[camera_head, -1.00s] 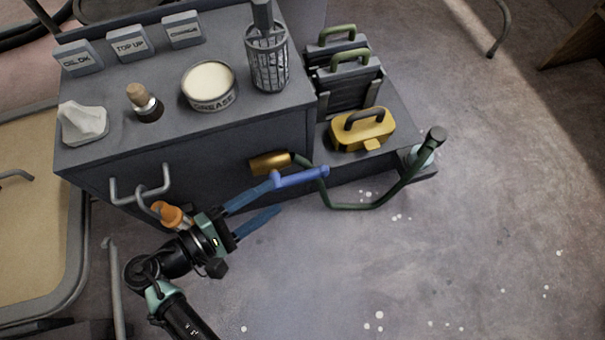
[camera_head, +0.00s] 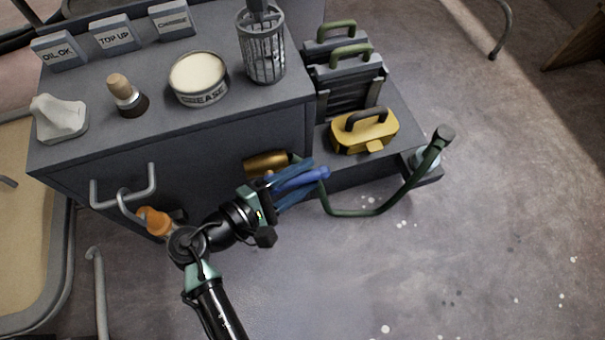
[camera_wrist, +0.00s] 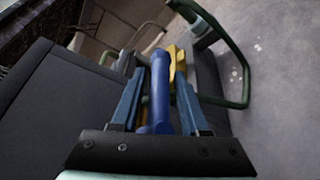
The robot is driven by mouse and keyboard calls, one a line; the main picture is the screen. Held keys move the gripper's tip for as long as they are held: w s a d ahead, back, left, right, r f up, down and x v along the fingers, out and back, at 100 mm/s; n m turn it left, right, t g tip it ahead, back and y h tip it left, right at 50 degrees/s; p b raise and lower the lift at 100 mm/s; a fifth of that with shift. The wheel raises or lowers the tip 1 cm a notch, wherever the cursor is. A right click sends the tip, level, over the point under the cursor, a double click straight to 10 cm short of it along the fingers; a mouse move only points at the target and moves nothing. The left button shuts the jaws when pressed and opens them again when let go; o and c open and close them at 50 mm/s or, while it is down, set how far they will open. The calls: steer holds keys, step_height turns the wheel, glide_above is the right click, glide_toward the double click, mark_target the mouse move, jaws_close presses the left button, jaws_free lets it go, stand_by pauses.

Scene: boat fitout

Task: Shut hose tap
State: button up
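The hose tap is a brass body (camera_head: 266,164) on the front of the grey cabinet, with a blue lever handle (camera_head: 312,175). A dark green hose (camera_head: 360,213) runs from beside it to the right. My gripper (camera_head: 298,180) is at the handle. In the wrist view the blue handle (camera_wrist: 160,95) lies lengthwise between my two blue fingers (camera_wrist: 158,100), with a gap visible on each side. The fingers are apart and do not look closed on it. In the head view the fingers partly cover the handle.
On the cabinet top (camera_head: 215,125) stand a grease tin (camera_head: 199,90), a wire basket (camera_head: 262,55), a brush (camera_head: 127,97), a white cloth (camera_head: 58,118) and label blocks. A yellow box (camera_head: 364,133) sits on the low shelf. The floor (camera_head: 480,240) at right is clear.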

jaws_close()
stand_by(1.2)
